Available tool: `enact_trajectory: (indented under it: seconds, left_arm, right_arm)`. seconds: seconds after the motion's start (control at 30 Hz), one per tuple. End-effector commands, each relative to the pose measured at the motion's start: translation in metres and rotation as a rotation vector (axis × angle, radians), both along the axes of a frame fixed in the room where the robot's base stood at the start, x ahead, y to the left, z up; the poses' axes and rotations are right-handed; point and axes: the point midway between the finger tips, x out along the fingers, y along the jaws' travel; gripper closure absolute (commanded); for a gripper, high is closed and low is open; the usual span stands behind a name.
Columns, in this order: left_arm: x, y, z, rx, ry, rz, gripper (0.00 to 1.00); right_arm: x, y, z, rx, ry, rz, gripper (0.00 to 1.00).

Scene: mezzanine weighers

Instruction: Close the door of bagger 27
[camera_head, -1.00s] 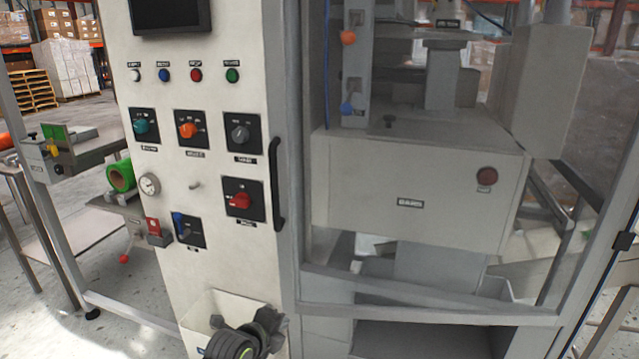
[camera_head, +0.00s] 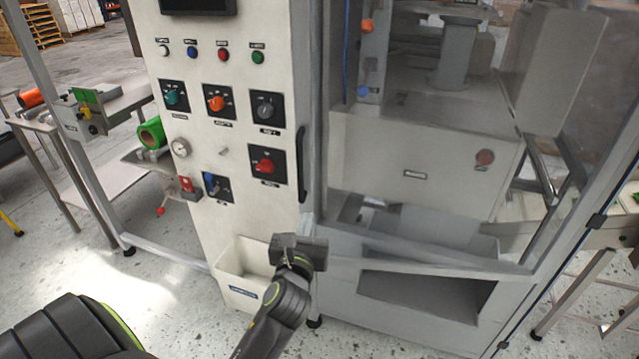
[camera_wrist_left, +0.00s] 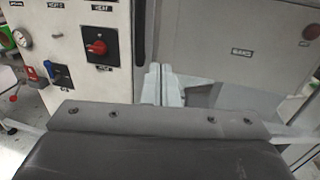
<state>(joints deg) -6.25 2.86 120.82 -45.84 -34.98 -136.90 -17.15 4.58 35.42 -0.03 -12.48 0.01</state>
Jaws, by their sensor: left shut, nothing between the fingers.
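The bagger's clear door panel (camera_head: 420,215) stands in a grey frame at the right of the control column. Its upright black handle (camera_head: 302,165) is at the left edge, close to the column, and also shows in the left wrist view (camera_wrist_left: 140,35). I cannot tell whether the door is fully shut. My left gripper (camera_head: 307,222) is below the handle, near the door's lower left corner. Its fingers are together and empty, pointing at the machine, as the left wrist view (camera_wrist_left: 163,82) also shows. Contact with the frame cannot be told. My right gripper is out of view.
The white control column (camera_head: 225,130) carries knobs and buttons, with a white bin (camera_head: 240,275) low on its front. A dark opening (camera_head: 425,297) lies below the door. A side table with a green roll (camera_head: 152,133) stands at the left.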

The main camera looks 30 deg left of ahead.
Motion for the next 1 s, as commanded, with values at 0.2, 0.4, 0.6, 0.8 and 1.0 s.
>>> enact_trajectory:
  seconds: [0.2, 0.4, 0.6, 0.8, 1.0]
  left_arm:
    - [0.040, 0.019, 0.003, 0.004, -0.001, 0.000, 1.00]
    - [0.074, 0.036, 0.002, 0.000, -0.001, 0.001, 1.00]
    - [0.099, 0.048, 0.002, -0.002, -0.001, 0.001, 1.00]
    - [0.112, 0.054, 0.001, -0.004, -0.001, 0.001, 1.00]
    - [0.114, 0.055, 0.000, -0.004, 0.000, 0.001, 1.00]
  right_arm:
    - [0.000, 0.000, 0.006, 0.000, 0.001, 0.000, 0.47]
    - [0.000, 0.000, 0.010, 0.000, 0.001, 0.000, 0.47]
    - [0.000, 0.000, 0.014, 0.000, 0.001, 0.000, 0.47]
    - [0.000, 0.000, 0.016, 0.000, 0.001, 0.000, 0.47]
    - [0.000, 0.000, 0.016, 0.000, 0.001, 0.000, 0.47]
